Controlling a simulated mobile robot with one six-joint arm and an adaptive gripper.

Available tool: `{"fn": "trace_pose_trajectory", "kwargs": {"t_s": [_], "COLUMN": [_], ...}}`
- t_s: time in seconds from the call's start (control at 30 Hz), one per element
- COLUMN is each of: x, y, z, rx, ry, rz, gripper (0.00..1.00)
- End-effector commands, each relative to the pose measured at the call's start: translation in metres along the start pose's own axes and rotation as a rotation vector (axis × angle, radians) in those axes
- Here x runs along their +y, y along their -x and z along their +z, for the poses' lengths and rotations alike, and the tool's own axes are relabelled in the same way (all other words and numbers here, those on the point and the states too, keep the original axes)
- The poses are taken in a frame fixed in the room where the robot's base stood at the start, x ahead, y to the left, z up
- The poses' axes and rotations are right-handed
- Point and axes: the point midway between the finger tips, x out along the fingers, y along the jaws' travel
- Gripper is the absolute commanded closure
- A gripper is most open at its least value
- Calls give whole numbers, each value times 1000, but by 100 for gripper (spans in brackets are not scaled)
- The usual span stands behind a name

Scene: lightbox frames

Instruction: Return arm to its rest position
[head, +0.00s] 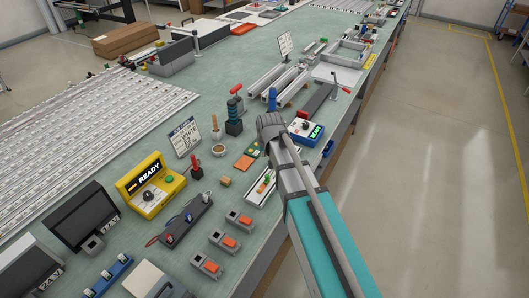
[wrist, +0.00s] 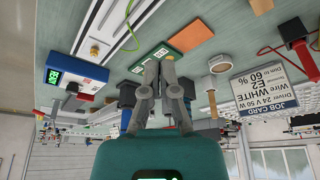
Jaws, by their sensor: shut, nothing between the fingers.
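My arm, teal and grey, reaches from the lower right of the head view up over the front edge of the workbench (head: 130,235). Its wrist joint (head: 270,126) is above the bench near a blue box with a green display (head: 307,131). My gripper (wrist: 166,58) shows in the wrist view with its two grey fingers together and nothing between them. In the head view its fingers cannot be made out clearly behind the wrist. In the wrist view a green board (wrist: 191,36) lies beyond the fingertips.
A job card (head: 185,138), a cup (head: 219,150) and a yellow box reading READY (head: 150,187) stand left of the arm. Grey rails (head: 275,82) and a tray (head: 345,51) lie farther back. The floor right of the bench (head: 440,150) is clear.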

Motion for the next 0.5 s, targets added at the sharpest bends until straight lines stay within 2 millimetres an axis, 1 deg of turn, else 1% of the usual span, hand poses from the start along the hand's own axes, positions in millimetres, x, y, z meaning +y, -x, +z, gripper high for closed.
{"fn": "trace_pose_trajectory", "kwargs": {"t_s": [0.37,0.47,0.5], "x": [1,8,13], "y": [0,3,4], "z": [2,11,17], "rx": [-3,-14,-23], "ry": [-2,-12,-18], "rz": [1,4,6], "gripper": [100,100,100]}}
